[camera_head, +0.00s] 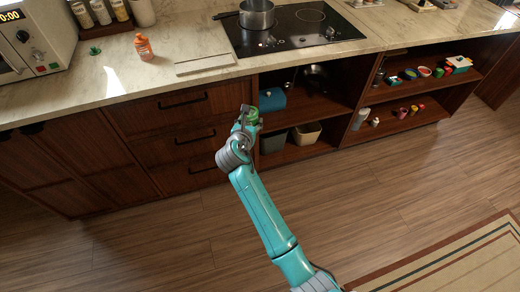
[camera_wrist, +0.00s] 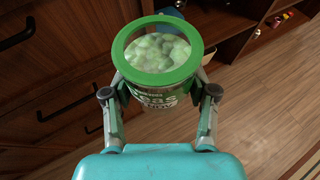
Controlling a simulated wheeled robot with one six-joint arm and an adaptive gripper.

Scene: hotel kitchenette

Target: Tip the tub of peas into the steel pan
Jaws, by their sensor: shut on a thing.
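The tub of peas (camera_wrist: 152,86) has a green rim, and pale green peas show through its round top in the wrist view. My gripper (camera_wrist: 160,92) is shut around the tub's sides and holds it about upright. In the head view my gripper (camera_head: 244,115) is in front of the lower cabinets, below counter height, and only a bit of the green tub (camera_head: 252,115) shows there. The steel pan (camera_head: 257,15) stands on the black cooktop at the back, above and beyond my gripper. The pan's inside is only partly visible.
The black cooktop (camera_head: 290,37) is set in the marble counter (camera_head: 125,72), whose front edge lies between my gripper and the pan. An orange bottle (camera_head: 143,47) and a pale board (camera_head: 204,65) lie left of the cooktop. Open shelves (camera_head: 400,97) hold small items.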

